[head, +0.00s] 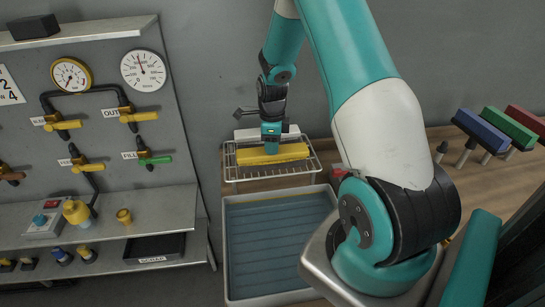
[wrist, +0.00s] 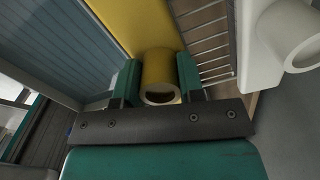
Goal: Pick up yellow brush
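The yellow brush (head: 290,153) lies on a wire rack (head: 240,178) above the tray in the head view, its long block running left to right. In the wrist view its yellow block (wrist: 140,22) fills the top middle, with a round, hollow-ended yellow handle standing toward the camera. My gripper (head: 271,143) points down over the brush's middle. In the wrist view the green fingers of my gripper (wrist: 160,80) sit on both sides of the handle and appear to press against it. No clear gap shows. The brush's underside is hidden.
A tray with a blue ribbed floor (head: 280,245) stands in front of the rack. A white pipe-like part (wrist: 270,35) is close beside the rack. Blue (head: 482,130), green (head: 510,127) and red (head: 527,120) brushes stand at the right. A gauge panel (head: 105,110) is at the left.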

